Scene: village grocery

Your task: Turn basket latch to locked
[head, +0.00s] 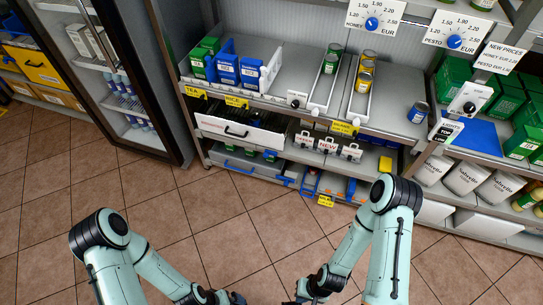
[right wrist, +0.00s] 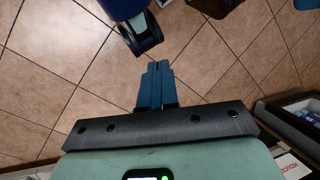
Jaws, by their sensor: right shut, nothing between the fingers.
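Small blue baskets (head: 310,182) stand on the lowest level of the shelf in the head view, beside a yellow tag (head: 325,201). A latch on them is too small to make out. My right gripper (head: 299,300) is at the bottom edge of the head view, over the floor and well away from the baskets. In the right wrist view its two blue fingers (right wrist: 157,72) are together with nothing between them. My left gripper (head: 236,298) is also at the bottom edge, and its fingers cannot be made out.
The shelf holds a half-open drawer (head: 240,131), blue and green boxes (head: 226,69), cans (head: 365,73), and white boxes marked NEW (head: 328,145). Dials (head: 372,23) hang above. A glass-door fridge (head: 120,85) stands at left. The tiled floor (head: 190,220) before the shelf is clear.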

